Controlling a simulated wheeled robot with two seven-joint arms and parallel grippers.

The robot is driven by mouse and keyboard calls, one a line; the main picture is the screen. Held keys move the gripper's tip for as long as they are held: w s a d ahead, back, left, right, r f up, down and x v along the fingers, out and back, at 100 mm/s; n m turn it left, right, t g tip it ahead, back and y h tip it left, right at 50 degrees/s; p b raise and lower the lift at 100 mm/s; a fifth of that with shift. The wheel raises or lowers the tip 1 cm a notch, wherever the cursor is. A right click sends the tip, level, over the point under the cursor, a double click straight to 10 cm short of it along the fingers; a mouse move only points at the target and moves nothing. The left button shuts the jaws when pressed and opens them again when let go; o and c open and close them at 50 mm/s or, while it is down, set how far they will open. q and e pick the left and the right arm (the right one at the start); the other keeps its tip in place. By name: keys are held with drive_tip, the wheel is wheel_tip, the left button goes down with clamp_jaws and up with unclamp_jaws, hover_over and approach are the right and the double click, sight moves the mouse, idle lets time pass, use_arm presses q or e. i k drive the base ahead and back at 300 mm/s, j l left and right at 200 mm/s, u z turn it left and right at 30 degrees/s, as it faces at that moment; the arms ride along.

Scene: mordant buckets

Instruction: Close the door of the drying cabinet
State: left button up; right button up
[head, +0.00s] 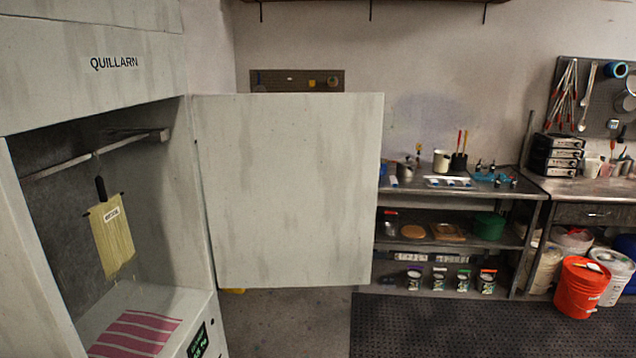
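The drying cabinet (80,60), off-white and marked QUILLARN, fills the left side of the head view. Its door (290,190) stands wide open, swung out to the right from its hinge side at the opening's right edge. Inside, a yellow cloth (113,240) with a tag hangs from a rail (95,155). A pink striped cloth (135,332) lies on the cabinet floor. A small green display (198,342) sits below the opening. Neither of my grippers is in view.
A metal shelf bench (450,190) with pots, tools and jars stands behind the door to the right. A second bench (585,188) is further right, with an orange bucket (580,288) and white buckets before it. A black mat (450,325) covers clear floor.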

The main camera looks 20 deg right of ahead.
sight(290, 180)
drive_tip(key=i+l+z, duration=0.6)
drive_tip(key=z, duration=0.2)
drive_tip(key=i+l+z, duration=0.15)
drive_tip(key=i+z, duration=0.95)
drive_tip(key=i, duration=1.3)
drive_tip(key=i+u, duration=0.3)
drive_tip(key=u, duration=0.15)
drive_tip(key=i+l+u, duration=0.15)
drive_tip(key=u, duration=0.3)
drive_tip(key=i+l+u, duration=0.25)
drive_tip(key=i+u, duration=0.35)
drive_tip(key=u, duration=0.8)
drive_tip(key=i+l+u, duration=0.1)
drive_tip(key=u, duration=0.35)
drive_tip(key=l+u, duration=0.2)
drive_tip(key=u, duration=0.25)
drive_tip(key=i+l+u, duration=0.1)
drive_tip(key=u, duration=0.3)
drive_tip(key=i+l+u, duration=0.15)
drive_tip(key=u, duration=0.25)
drive_tip(key=i+l+u, duration=0.15)
drive_tip(key=u, duration=0.25)
drive_tip(key=i+l+u, duration=0.1)
drive_tip(key=l+u, duration=0.3)
drive_tip(key=j, duration=0.1)
